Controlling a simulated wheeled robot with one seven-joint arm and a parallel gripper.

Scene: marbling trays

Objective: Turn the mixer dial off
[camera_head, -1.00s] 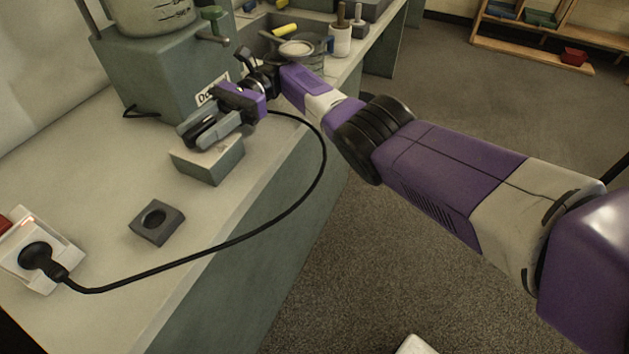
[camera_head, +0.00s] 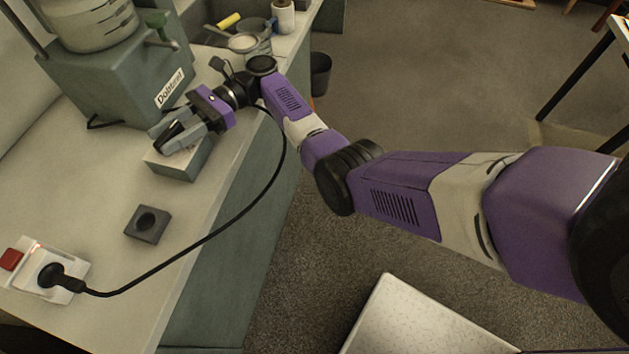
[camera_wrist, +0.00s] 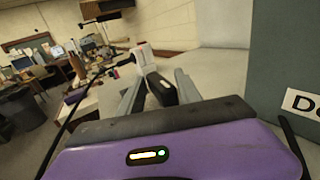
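The mixer (camera_head: 110,85) is a grey machine with a clear jar and a white label, at the upper left in the head view. A pale-topped grey box (camera_head: 180,162) stands in front of it on the counter. My gripper (camera_head: 163,135) is over this box, its fingers spread apart and pointing left. A dark piece (camera_wrist: 162,90) shows between the fingers in the wrist view. I cannot tell whether it is the dial or whether the fingers touch it. No dial marking is readable.
A dark square block with a round hole (camera_head: 147,224) lies on the counter. A white socket (camera_head: 40,275) with a red switch holds a black plug; its cable (camera_head: 190,245) runs to near my arm. Cups stand at the back. A pale plate (camera_head: 430,325) is low at the front.

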